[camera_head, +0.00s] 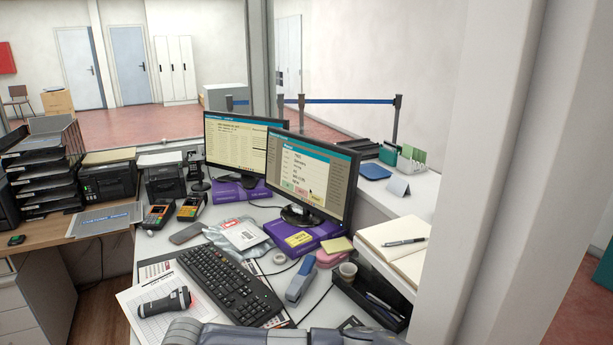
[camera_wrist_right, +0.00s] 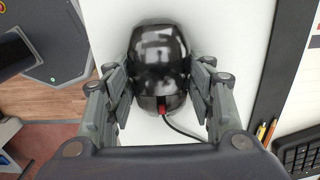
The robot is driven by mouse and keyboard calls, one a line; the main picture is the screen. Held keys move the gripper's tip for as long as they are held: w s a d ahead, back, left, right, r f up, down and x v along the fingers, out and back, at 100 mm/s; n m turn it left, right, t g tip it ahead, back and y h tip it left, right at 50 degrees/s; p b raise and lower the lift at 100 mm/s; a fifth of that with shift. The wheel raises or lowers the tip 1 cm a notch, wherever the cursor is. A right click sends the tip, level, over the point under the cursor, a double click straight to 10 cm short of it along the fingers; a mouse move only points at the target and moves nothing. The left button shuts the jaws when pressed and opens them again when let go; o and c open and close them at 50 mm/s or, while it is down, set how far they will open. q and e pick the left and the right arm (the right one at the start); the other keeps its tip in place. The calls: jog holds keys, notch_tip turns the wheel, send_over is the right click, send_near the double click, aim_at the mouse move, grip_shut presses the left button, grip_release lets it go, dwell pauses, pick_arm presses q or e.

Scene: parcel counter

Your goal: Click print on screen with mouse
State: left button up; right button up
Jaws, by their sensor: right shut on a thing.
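The black computer mouse (camera_wrist_right: 158,60) lies on a white surface in the right wrist view, with its cable running off to the lower right. My right gripper (camera_wrist_right: 160,85) is shut on the mouse, a finger against each side. The right monitor (camera_head: 312,172) in the head view shows a dialog with a green, a red and a yellow button along its bottom. A small dark pointer seems to be near the yellow button (camera_head: 315,197); the button labels are too small to read surely. The mouse is not visible in the head view. My left gripper is in neither view.
A second monitor (camera_head: 236,143) stands behind. A black tray (camera_head: 368,303) with pens and a cup is at the right. My grey arm crosses the bottom edge.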

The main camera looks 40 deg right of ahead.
jog(key=shift+s+a, duration=0.55)
jog(key=shift+a, duration=0.25)
jog(key=o, duration=1.5)
notch_tip(320, 180, up, 12)
